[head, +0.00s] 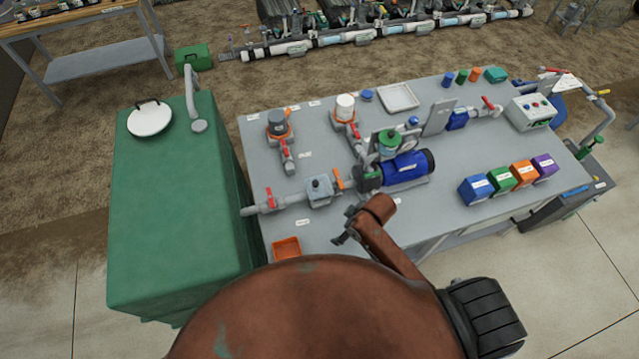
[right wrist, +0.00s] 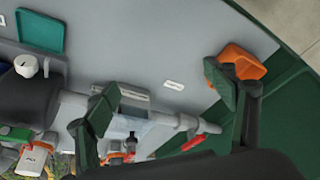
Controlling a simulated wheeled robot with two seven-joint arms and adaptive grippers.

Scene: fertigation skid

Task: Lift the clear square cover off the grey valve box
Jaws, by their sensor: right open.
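The grey valve box (head: 321,197) sits in the grey pipe line at the left front of the bench. A small black knob (head: 316,183) stands on its top, where the cover is; the clear cover is hard to make out. My right gripper (head: 345,230) is in front of the box, to its lower right, apart from it and empty. In the right wrist view my gripper (right wrist: 163,88) has its fingers wide apart. The valve box (right wrist: 137,97) shows there between the fingers, partly hidden behind the left one. My left gripper is not in view.
An orange tray (head: 286,248) lies at the bench's front left. A red-handled valve (head: 268,198) is left of the box, an orange-handled one (head: 338,178) right. A blue motor (head: 409,167) and coloured boxes (head: 476,189) stand farther right. A green tank (head: 170,215) stands left.

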